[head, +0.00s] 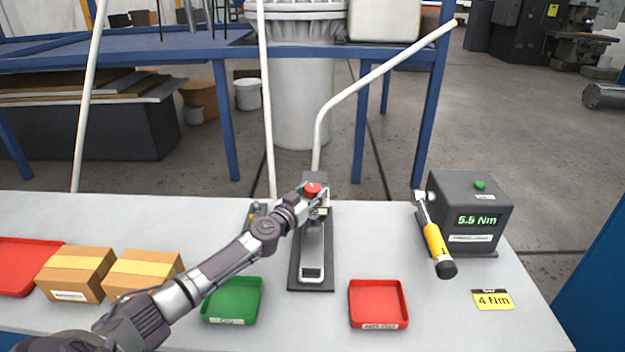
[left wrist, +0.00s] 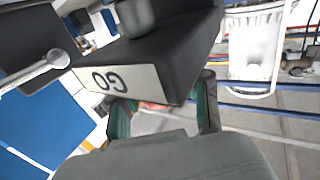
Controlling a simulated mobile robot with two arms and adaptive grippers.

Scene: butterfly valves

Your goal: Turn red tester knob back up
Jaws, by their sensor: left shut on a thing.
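The red tester knob (head: 313,188) sits near the top of a dark upright tester (head: 297,262) at the middle of the table. My left gripper (head: 318,204) is at the knob, reaching in from the lower left. In the left wrist view my left gripper (left wrist: 162,112) has its two fingers on either side of a bit of red (left wrist: 153,105), mostly hidden by the dark tester body (left wrist: 150,58) with an upside-down "GO" label (left wrist: 118,79). The gripper is shut on the knob. The knob's exact angle cannot be told. My right gripper is not in view.
A green tray (head: 233,300) and a red tray (head: 378,304) flank the tester's base. Cardboard boxes (head: 143,273) stand at left. A torque display box (head: 468,205) reading about 5.5 Nm, with a yellow-handled tool (head: 436,245), stands at right. A "4 Nm" card (head: 493,299) lies in front.

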